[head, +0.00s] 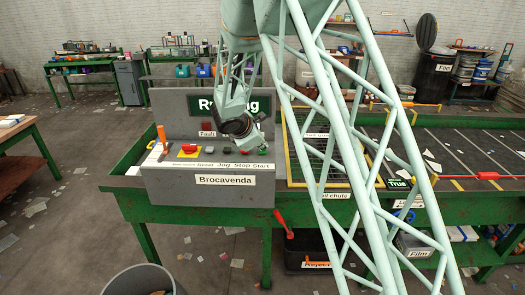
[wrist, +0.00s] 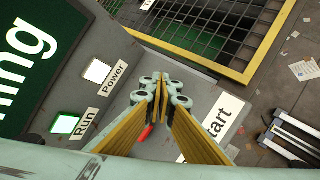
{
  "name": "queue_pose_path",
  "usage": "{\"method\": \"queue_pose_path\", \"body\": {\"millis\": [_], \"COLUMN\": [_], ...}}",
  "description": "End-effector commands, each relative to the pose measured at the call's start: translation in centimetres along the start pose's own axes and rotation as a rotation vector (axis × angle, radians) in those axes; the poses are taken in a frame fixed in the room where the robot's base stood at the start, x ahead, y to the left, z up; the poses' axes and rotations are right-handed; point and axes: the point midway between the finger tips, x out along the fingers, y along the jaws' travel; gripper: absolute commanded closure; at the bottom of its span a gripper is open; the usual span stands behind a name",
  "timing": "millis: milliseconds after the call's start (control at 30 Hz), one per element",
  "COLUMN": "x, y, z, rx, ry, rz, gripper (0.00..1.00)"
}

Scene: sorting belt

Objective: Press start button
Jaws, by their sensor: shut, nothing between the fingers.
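The grey control console (head: 208,190) stands on the green bench, with a row of labels reading "Jog Stop Start" along its sloped face. My gripper (head: 262,149) is down at the right end of this row, at the "Start" label. In the wrist view its yellow-sided fingers (wrist: 163,88) are shut with nothing between them. The "Start" label (wrist: 222,115) shows just right of the fingers, partly covered. The start button itself is hidden by my gripper, so I cannot tell whether they touch. A green sign (head: 205,104) reads "Running", partly behind my arm.
White "Power" (wrist: 97,71) and green "Run" (wrist: 65,124) lamps are lit on the panel. A red button on a yellow plate (head: 187,150) and an orange-handled lever (head: 162,138) sit at the console's left. A yellow-edged grid (head: 318,150) lies to the right.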

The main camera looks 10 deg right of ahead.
Motion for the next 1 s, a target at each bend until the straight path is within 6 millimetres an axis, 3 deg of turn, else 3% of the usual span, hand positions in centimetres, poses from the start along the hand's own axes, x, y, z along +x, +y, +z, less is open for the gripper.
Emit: {"method": "queue_pose_path", "body": {"millis": [1000], "x": [-1.2], "y": [0.8], "z": [0.8], "rx": [0.001], "ry": [0.000], "rz": [0.000], "gripper": [1.00]}}
